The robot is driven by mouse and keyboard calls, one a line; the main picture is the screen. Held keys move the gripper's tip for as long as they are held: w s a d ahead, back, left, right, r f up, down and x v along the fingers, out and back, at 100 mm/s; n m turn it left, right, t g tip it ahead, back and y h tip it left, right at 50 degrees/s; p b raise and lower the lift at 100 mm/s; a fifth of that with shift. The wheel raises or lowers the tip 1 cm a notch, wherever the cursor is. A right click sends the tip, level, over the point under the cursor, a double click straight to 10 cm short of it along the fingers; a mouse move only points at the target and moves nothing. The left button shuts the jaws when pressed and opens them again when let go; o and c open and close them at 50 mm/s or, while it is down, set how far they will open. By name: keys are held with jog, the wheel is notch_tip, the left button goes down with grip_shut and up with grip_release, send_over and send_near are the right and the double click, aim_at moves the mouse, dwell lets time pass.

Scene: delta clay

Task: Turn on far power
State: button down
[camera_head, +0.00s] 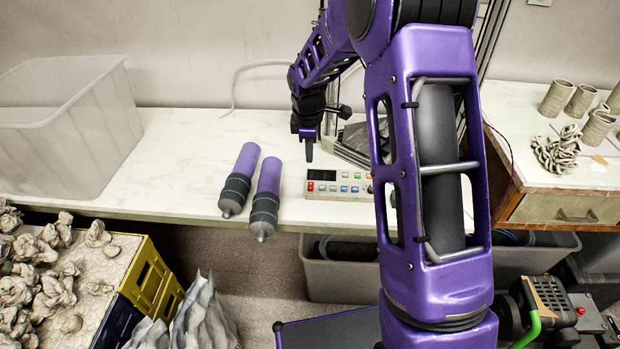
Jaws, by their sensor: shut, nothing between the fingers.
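A small light-coloured control panel (341,186) lies near the front edge of the white table. It has a dark display (322,175) at its upper left and several small coloured buttons, red, blue and green among them. No label can be read, so I cannot tell which control is the far power. My gripper (309,155) points down, shut and empty, just above and behind the panel's upper left side. It appears apart from the panel. My purple arm hides whatever lies right of the panel.
A clear plastic bin (70,120) stands at the left. Clay cups (557,98) stand on a wooden cabinet (545,180) at the right. Table behind the cylinders is clear.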

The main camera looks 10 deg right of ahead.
aim_at(310, 189)
jog(key=f, duration=0.4)
jog(key=w+f, duration=0.1)
jog(key=f, duration=0.4)
jog(key=w+f+b, duration=0.1)
jog(key=f, duration=0.3)
jog(key=shift+w+d+f, duration=0.25)
jog(key=shift+d+f, duration=0.1)
